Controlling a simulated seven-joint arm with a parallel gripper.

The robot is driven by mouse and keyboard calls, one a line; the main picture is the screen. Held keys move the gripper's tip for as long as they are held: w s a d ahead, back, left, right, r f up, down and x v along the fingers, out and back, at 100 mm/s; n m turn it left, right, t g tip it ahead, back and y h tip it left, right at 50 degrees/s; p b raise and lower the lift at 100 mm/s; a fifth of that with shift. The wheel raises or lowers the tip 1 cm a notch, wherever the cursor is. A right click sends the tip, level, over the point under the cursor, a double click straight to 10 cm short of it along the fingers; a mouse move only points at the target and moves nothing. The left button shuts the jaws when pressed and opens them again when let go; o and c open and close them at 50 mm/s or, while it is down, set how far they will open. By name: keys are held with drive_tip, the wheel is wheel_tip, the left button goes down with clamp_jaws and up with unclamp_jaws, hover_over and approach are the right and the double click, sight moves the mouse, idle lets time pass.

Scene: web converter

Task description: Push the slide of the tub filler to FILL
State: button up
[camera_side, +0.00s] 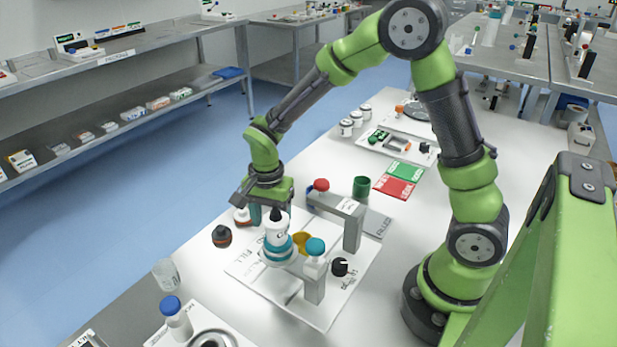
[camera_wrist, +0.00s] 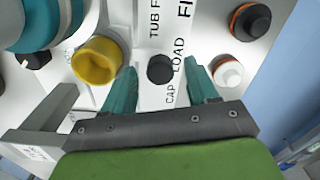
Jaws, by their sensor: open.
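The tub filler (camera_side: 330,318) is a white board with printed labels and grey brackets, in the middle of the bench. FILL and LOAD lettering shows in both views. My gripper (camera_wrist: 159,67) is open over the filler's far left part, its teal fingers apart. A round black knob (camera_wrist: 160,69) shows between the fingertips, over a white strip by the LOAD label; I cannot tell whether they touch it. A yellow tub (camera_wrist: 97,60) lies left of the fingers; it also shows in the side view (camera_side: 302,243).
A black-topped container (camera_wrist: 250,22) and a white-topped one (camera_wrist: 228,72) stand close right of the fingers in the wrist view. A green cup (camera_side: 361,186) stands behind.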

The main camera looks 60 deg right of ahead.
drive_tip(key=shift+f, duration=0.15)
clamp_jaws()
drive_tip(key=a, duration=0.8)
drive_tip(key=shift+a, duration=0.1)
drive_tip(key=shift+c, duration=0.4)
unclamp_jaws()
drive_tip(key=shift+o, duration=0.4)
drive_tip(key=shift+d, duration=0.2)
